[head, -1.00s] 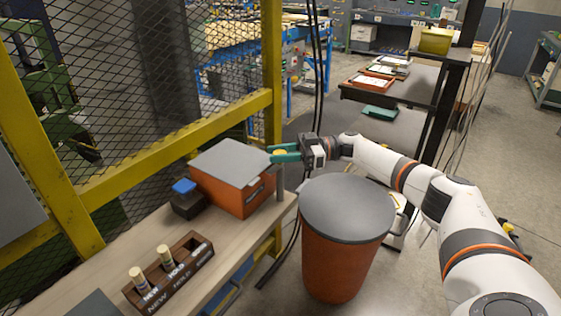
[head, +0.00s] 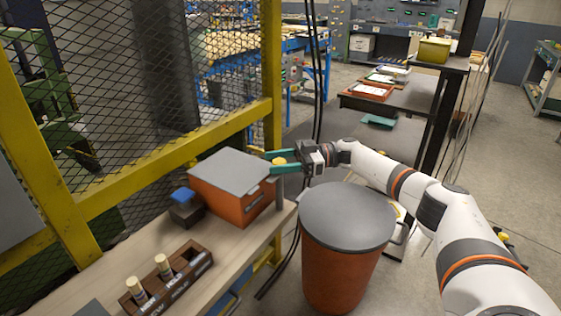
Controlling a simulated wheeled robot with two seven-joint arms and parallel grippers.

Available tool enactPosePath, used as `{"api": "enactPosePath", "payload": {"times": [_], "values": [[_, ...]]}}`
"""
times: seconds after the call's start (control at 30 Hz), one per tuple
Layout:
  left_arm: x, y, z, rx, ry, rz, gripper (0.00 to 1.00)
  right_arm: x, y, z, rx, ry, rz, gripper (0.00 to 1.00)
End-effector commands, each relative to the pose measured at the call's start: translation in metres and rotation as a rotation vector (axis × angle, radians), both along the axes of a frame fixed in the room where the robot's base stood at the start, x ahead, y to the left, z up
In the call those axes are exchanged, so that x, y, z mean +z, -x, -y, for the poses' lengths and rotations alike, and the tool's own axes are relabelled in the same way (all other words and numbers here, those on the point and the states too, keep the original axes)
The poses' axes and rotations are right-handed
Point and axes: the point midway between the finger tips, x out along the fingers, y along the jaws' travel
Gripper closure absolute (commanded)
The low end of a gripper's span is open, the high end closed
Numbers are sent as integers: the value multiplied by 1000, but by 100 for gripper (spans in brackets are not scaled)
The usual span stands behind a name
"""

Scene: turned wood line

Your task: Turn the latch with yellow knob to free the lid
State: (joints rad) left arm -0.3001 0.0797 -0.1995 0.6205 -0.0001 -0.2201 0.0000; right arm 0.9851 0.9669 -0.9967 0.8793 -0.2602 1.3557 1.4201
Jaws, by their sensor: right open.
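The orange box (head: 240,207) with a grey lid (head: 232,171) stands at the far end of the wooden bench. The lid lies flat and closed on it. The yellow knob (head: 279,161) shows at the box's right end, by the top of a grey post. My right gripper (head: 281,162) comes in from the right, its green fingers apart, one on each side of the knob. I cannot tell whether the fingers touch it. The latch under the knob is mostly hidden by the fingers. My left gripper is not in view.
A small dark block with a blue top (head: 183,195) sits left of the box. A dark wooden rack (head: 170,279) with peg-like pieces lies nearer. A large orange bin with a grey lid (head: 347,217) stands right of the bench, below my right arm. A yellow-framed mesh fence (head: 160,156) is behind.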

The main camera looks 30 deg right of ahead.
Motion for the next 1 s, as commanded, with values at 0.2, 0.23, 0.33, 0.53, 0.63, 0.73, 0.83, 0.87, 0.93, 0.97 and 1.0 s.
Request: {"api": "enactPosePath", "payload": {"times": [0.2, 0.23, 0.33, 0.53, 0.63, 0.73, 0.83, 0.87, 0.93, 0.97, 1.0], "values": [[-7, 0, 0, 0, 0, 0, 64, -3, 6, 18, -4, 2, -1, 47], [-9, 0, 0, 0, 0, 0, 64, -3, 8, 23, -5, 1, 1, 47], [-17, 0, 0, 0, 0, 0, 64, -4, 16, 43, -6, 2, 1, 47], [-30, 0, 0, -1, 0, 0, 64, -4, 31, 82, -4, 0, 1, 47], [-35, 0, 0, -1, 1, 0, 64, -2, 36, 96, -3, 0, 3, 47], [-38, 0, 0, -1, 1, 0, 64, -1, 40, 105, -1, 1, 2, 47], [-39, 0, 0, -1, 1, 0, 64, -1, 43, 110, 0, 0, 1, 47], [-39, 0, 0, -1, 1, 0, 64, -1, 43, 111, 0, 0, 0, 47], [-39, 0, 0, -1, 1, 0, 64, 0, 44, 111, 1, 0, 0, 47], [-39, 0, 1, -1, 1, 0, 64, 0, 44, 111, 1, 0, 0, 47], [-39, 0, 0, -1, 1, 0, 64, 0, 44, 111, 1, 0, 0, 47]]}}
